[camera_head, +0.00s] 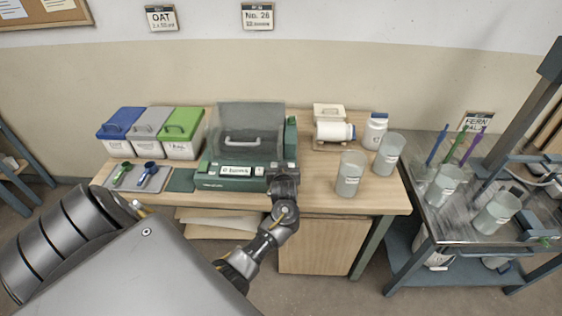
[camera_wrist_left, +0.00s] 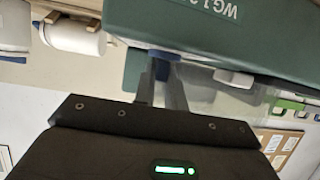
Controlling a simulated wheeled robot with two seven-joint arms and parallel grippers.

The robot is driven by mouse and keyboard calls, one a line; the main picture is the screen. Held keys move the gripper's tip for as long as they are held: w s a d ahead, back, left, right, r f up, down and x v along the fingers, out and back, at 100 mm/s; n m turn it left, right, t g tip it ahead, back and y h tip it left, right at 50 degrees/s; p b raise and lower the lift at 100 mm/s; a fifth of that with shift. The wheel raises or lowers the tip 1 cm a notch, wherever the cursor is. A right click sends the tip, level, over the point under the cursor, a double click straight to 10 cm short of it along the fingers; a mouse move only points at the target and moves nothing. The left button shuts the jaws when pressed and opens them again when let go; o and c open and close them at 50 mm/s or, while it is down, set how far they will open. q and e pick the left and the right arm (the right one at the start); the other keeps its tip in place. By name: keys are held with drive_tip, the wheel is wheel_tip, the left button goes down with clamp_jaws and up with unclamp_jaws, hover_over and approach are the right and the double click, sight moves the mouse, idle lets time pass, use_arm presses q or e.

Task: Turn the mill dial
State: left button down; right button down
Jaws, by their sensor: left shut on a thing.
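The mill (camera_head: 205,180) is a dark green machine on the wooden table, with a smoky clear cover (camera_head: 250,118) and a small display on its front. My left gripper (camera_head: 284,172) is at the mill's front right corner. In the left wrist view, the fingers of my left gripper (camera_wrist_left: 162,85) point at the green mill body (camera_wrist_left: 220,30) and are closed about a small blue-grey dial (camera_wrist_left: 165,56). The dial is hidden behind the gripper in the head view, and its angle cannot be read. My right gripper is not in view.
Blue, grey and green lidded bins (camera_head: 182,150) and a scoop tray (camera_head: 128,184) stand left of the mill. Two greyish buckets (camera_head: 349,182) and white jars (camera_head: 375,133) stand to its right. A metal bench (camera_head: 430,200) with more buckets is further right.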

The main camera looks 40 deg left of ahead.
use_arm(q)
drive_tip(key=shift+w+d+n+g+y, duration=0.2)
drive_tip(key=shift+d+n+g+y, duration=0.1)
drive_tip(key=shift+n+g+y, duration=0.6)
drive_tip(key=shift+w+f+n+g+y+b, duration=0.15)
drive_tip(key=shift+n+g+y+b, duration=0.35)
drive_tip(key=shift+n+g, duration=0.4)
drive_tip(key=n+g+b, duration=0.1)
drive_tip(key=b, duration=0.1)
drive_tip(key=n+g+y+b, duration=0.1)
drive_tip(key=n+g+b, duration=0.2)
drive_tip(key=b, duration=0.1)
drive_tip(key=shift+w+f+n+y+b, duration=0.1)
drive_tip(key=shift+w+n+y+b, duration=0.2)
drive_tip(key=shift+y, duration=0.1)
drive_tip(key=shift+r+n+g+b, duration=0.3)
drive_tip(key=shift+n+g+b, duration=0.3)
drive_tip(key=shift+g+b, duration=0.45)
drive_tip(key=shift+r, duration=0.1)
drive_tip(key=c, duration=1.4)
unclamp_jaws()
drive_tip(key=shift+c, duration=0.2)
